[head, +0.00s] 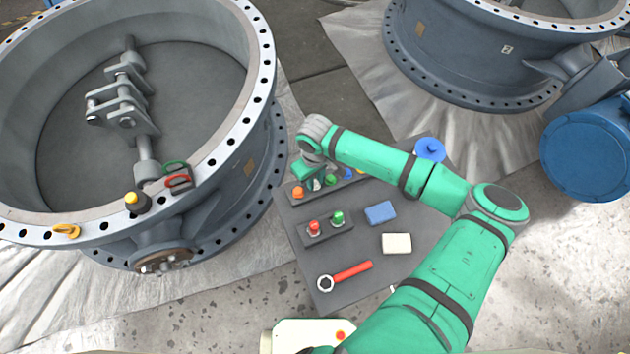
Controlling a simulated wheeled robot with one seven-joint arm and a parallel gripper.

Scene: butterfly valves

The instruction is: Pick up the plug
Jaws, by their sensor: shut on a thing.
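My green arm reaches over a dark grey table (318,272) from the lower right. My gripper (315,184) points down at the table's far left, at the rear holder. It is shut on a plug, which the gripper mostly hides; its colour cannot be told. Beside the gripper in the rear holder are an orange plug (298,193) on the left, and a green plug (331,181), a blue plug (347,174) and another orange one on the right. The front holder (327,232) carries a red plug (314,227) and a green plug (338,217). Whether the held plug is clear of the holder cannot be told.
A blue block (381,213), a white block (397,243) and a red-handled wrench (350,273) lie on the table. A blue round object (430,149) is at its back. A large valve ring (257,160) stands close on the left, another (470,70) behind.

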